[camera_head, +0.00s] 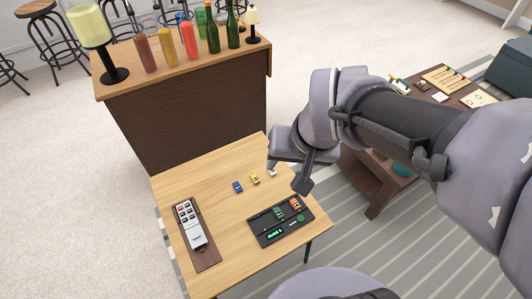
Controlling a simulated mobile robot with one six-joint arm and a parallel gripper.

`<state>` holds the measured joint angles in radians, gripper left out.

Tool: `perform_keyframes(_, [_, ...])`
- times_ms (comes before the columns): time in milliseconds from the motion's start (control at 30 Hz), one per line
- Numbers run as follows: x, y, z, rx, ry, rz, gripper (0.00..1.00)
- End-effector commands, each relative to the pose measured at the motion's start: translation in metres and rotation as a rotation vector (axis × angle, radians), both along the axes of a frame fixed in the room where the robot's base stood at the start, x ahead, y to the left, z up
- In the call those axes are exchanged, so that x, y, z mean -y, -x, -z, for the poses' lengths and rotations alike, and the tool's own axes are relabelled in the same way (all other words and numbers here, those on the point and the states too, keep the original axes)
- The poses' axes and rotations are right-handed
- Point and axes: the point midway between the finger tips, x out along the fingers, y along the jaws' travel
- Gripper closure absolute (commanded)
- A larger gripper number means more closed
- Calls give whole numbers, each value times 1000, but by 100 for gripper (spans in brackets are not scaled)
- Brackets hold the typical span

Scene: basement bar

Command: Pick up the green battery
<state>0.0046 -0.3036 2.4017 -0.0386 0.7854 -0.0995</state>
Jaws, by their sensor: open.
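The green battery (274,234) looks like a small bright green cylinder. It lies in the front left part of a black tray (259,221) on the light wooden table (222,218). A dark green toy car (278,212) and an orange toy car (296,204) sit behind it in the tray. A small round green thing (301,218) is to its right. My gripper (288,176) is open and empty above the back right of the table, behind the tray and apart from the battery. The arm does not cover the battery.
A blue toy car (237,187), a yellow one (255,179) and a small white thing (272,171) stand behind the tray. A remote (190,225) lies on a brown board at left. A bar counter with bottles (190,110) stands behind; a low table (440,90) is at right.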

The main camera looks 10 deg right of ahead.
Motion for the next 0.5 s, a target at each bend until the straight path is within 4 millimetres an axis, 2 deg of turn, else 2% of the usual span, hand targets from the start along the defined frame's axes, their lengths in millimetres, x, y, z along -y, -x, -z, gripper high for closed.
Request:
perform_keyframes(167, [7, -43, 25, -74, 61, -88, 51])
perform_keyframes(267, [10, -68, 53, -121, 97, -155, 51])
perform_keyframes(367, [14, -91, 98, -183, 136, -246, 51])
perform_keyframes(433, [17, -102, 139, -229, 161, -322, 51])
perform_keyframes(500, [19, -106, 184, -271, 179, -397, 51])
